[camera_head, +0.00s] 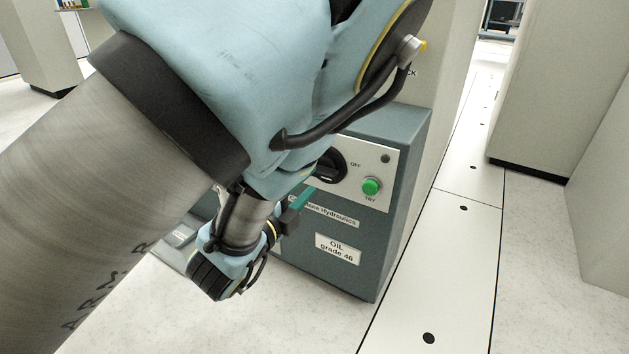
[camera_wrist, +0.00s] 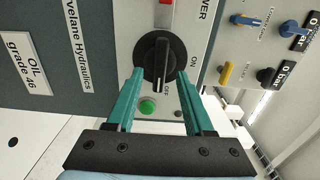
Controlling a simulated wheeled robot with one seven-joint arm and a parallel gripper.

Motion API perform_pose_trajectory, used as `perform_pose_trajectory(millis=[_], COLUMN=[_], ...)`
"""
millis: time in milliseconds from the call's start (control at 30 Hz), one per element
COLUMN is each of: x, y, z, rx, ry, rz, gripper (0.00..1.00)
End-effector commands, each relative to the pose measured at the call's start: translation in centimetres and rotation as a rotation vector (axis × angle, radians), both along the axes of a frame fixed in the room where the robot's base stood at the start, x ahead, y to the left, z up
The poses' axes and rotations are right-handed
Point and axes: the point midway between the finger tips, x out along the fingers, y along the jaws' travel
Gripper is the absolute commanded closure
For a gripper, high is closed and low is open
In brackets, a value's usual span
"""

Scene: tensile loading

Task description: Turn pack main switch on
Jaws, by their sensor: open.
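The main switch is a black rotary knob (camera_wrist: 156,62) on a light panel. Its handle lies along the picture's vertical in the wrist view, and its white mark points at the OFF label. The ON label is to its right there. The knob (camera_head: 327,166) is partly hidden by my arm in the head view. My gripper (camera_wrist: 161,72) is open, with its teal fingertips on either side of the knob; I cannot tell whether they touch it. In the head view only a teal finger of my gripper (camera_head: 303,197) shows, below the knob.
A green TRY button (camera_head: 371,186) is close to the knob and appears between my fingers in the wrist view (camera_wrist: 147,106). The dark grey hydraulics cabinet (camera_head: 390,235) carries an oil label. Another panel with yellow, black and blue controls (camera_wrist: 262,60) is at right. Floor right of the cabinet is clear.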

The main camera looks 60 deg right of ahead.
Motion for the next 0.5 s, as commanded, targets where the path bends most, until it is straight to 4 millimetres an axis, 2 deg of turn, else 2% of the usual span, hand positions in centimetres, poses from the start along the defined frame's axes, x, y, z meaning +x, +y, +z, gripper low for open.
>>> perform_pose_trajectory(millis=[100,200,500], x=[-0.2,-0.2,-0.2], y=[-1.8,-2.7,-3.4], z=[-0.1,-0.1,0.0], rx=[-0.002,-0.001,0.001], ry=[0.000,0.000,0.000], rz=[-0.002,-0.002,0.000], gripper=[0.47,0.47,0.47])
